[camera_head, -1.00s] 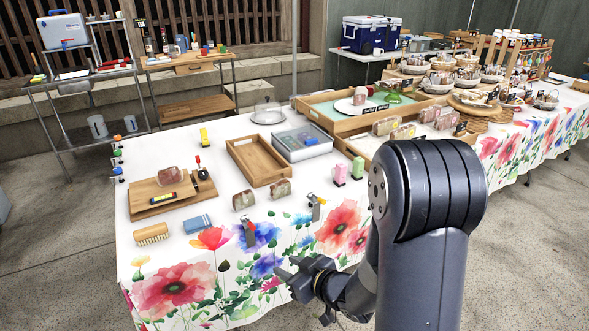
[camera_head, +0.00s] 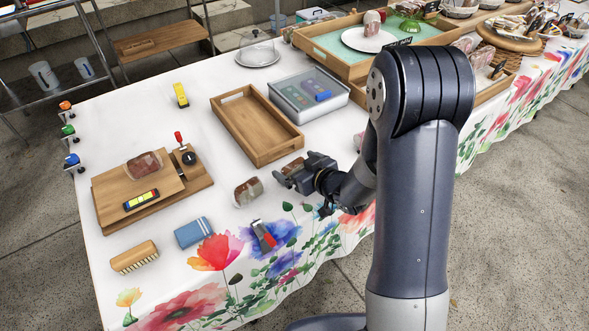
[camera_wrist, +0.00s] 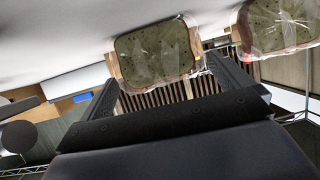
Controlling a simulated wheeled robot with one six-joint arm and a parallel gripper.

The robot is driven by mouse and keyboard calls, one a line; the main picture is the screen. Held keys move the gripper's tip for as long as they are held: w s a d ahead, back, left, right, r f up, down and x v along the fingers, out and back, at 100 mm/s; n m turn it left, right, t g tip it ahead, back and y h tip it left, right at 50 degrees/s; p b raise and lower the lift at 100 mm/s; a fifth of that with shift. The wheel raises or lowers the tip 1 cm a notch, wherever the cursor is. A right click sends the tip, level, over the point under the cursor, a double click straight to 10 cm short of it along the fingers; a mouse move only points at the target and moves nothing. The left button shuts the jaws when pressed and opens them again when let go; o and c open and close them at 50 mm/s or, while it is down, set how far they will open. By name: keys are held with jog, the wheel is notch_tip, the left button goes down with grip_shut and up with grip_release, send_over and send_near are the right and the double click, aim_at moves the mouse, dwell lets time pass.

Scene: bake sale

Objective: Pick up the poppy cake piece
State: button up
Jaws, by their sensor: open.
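A wrapped cake piece (camera_head: 248,191) sits on the white cloth in front of the wooden tray. A second wrapped piece (camera_head: 293,165) is partly hidden behind my gripper (camera_head: 281,181). In the wrist view, which looks upside down, a clear-wrapped pale piece with dark specks (camera_wrist: 152,55) appears beyond and between the open fingers of my gripper (camera_wrist: 163,73). Nothing is held. A similar speckled piece (camera_wrist: 277,26) is at the upper right, cut off by the frame edge. I cannot tell surely which head-view piece is which.
The empty wooden tray (camera_head: 228,128) and a metal box (camera_head: 306,110) stand behind. A board (camera_head: 112,206) with another wrapped piece (camera_head: 144,165) is at the left. A blue cloth (camera_head: 193,232), brush (camera_head: 134,257) and grey clip-like item (camera_head: 262,236) lie near the front edge.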

aim_at(291, 163)
jog(key=shift+x, duration=1.55)
jog(key=shift+a, duration=0.1)
jog(key=shift+c, duration=0.2)
jog(key=c, duration=0.7)
